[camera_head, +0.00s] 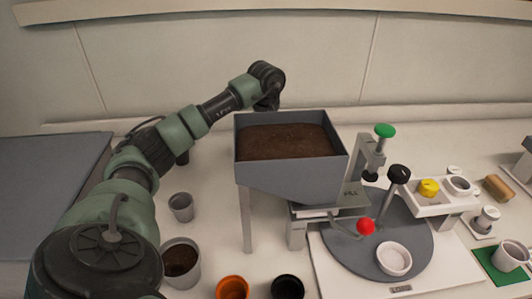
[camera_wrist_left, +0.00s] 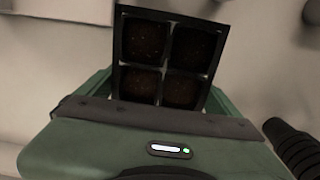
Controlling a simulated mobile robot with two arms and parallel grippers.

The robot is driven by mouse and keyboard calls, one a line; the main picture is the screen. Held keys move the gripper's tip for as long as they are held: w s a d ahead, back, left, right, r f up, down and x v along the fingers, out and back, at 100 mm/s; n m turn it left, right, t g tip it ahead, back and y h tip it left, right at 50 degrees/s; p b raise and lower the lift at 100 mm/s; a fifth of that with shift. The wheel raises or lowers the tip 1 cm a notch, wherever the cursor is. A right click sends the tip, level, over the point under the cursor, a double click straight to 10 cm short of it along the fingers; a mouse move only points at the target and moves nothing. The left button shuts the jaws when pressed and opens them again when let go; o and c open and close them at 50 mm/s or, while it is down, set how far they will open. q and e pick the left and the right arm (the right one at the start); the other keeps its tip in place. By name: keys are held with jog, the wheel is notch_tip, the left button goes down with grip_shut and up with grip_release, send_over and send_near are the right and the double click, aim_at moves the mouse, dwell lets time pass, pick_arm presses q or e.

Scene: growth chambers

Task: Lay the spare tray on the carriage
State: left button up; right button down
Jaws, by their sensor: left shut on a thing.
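The spare tray (camera_wrist_left: 168,72) is a black tray with four square cells of dark soil. My left gripper (camera_wrist_left: 160,105) is shut on it in the left wrist view, and the tray stands out beyond the green jaws. In the head view my left arm reaches over to behind the soil hopper; the gripper's tips and the tray are hidden there. I cannot tell which part is the carriage. A grey round plate (camera_head: 415,243) on a white base marked LOAD lies right of the hopper. My right gripper is not in view.
The grey hopper (camera_head: 290,180), full of soil, stands on legs in the middle. A green-topped post (camera_head: 384,131), a black knob (camera_head: 399,172) and a red ball (camera_head: 366,227) rise beside it. Several pots stand at front left. A white cup (camera_head: 394,259) sits on the round plate.

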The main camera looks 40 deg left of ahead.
pick_arm(q)
jog(key=shift+f, duration=1.95)
jog(key=shift+f, duration=0.1)
jog(key=o, duration=1.3)
